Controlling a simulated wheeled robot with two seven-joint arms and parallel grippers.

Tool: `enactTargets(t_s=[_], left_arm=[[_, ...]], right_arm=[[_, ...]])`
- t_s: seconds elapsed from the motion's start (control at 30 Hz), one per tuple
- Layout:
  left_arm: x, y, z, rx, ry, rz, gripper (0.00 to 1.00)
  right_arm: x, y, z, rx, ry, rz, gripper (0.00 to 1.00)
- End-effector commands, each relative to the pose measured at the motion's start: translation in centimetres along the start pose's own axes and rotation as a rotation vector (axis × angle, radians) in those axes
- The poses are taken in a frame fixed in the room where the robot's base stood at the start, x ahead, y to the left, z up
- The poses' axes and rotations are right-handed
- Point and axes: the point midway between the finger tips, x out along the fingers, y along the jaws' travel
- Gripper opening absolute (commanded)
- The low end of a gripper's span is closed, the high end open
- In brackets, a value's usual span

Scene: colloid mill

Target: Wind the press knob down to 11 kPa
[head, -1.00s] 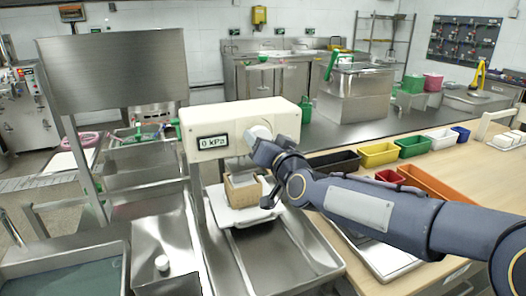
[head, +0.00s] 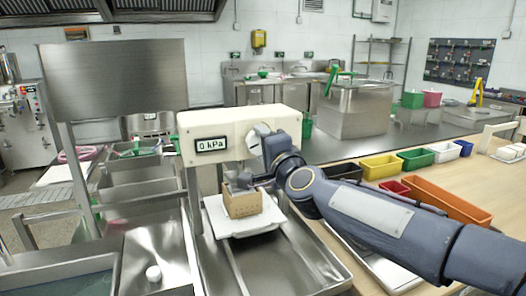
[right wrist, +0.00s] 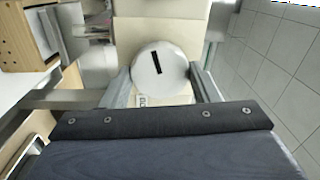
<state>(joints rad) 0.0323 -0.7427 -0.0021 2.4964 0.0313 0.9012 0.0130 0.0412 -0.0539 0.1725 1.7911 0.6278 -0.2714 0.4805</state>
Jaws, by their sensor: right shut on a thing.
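The press is a cream housing (head: 234,132) with a display (head: 211,144) that reads 0 kPa. Its knob (head: 258,138) is a pale disc on the right side of the housing, partly hidden by my right gripper in the head view. In the right wrist view the knob (right wrist: 159,69) is a round white disc with a black slanted mark, between my two fingers. My right gripper (right wrist: 163,80) is shut on the knob. A perforated wooden box (head: 243,203) stands on a white tray (head: 225,231) below the housing. My left gripper is not in view.
Steel trays and sinks (head: 158,250) lie below and left of the press. A row of coloured bins, with a yellow bin (head: 381,168) and an orange bin (head: 448,203), stands on the wooden table behind my right arm.

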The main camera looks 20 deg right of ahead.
Motion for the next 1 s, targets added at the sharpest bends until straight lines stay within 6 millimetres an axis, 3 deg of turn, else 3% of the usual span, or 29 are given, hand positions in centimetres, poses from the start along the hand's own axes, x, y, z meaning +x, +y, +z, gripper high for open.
enactTargets(t_s=[0.6,1.0], left_arm=[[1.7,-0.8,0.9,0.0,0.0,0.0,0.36],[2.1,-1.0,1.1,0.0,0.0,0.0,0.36]], right_arm=[[0.0,0.2,0.1,0.561,0.025,-0.004,0.33],[0.0,0.2,0.1,0.769,0.034,-0.004,0.33]])
